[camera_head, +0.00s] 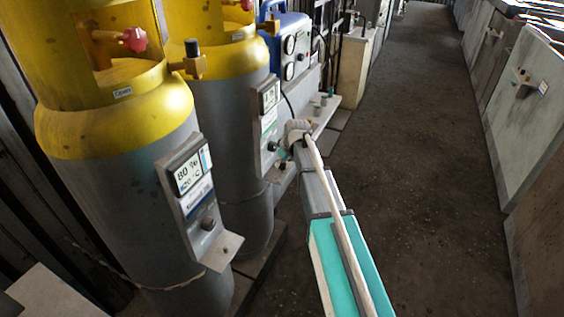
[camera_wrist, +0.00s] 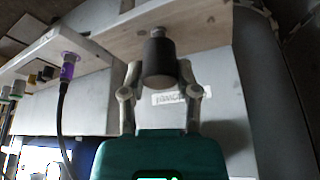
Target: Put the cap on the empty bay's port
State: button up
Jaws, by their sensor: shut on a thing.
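In the wrist view my gripper (camera_wrist: 160,72) is shut on a dark grey cylindrical cap (camera_wrist: 161,62), one finger on each side. A small pale round piece (camera_wrist: 157,33) shows just beyond the cap's far end, against a pale ledge (camera_wrist: 205,28). I cannot tell whether it belongs to the cap or is a port, or whether the two touch. In the head view my gripper (camera_head: 297,132) is beside the wall-side row, close to the ledge; the cap is not clear there.
A purple connector (camera_wrist: 68,66) with a black cable sits on the ledge to the left. Several small fittings (camera_wrist: 43,73) stand farther along. Large yellow-and-grey cylinders (camera_head: 120,200) with display panels (camera_head: 190,175) crowd the left. The floor aisle (camera_head: 415,150) is clear.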

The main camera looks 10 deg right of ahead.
jog(key=shift+f+b, duration=0.8)
jog(key=shift+f, duration=0.05)
jog(key=o, duration=1)
jog(key=shift+r, duration=0.15)
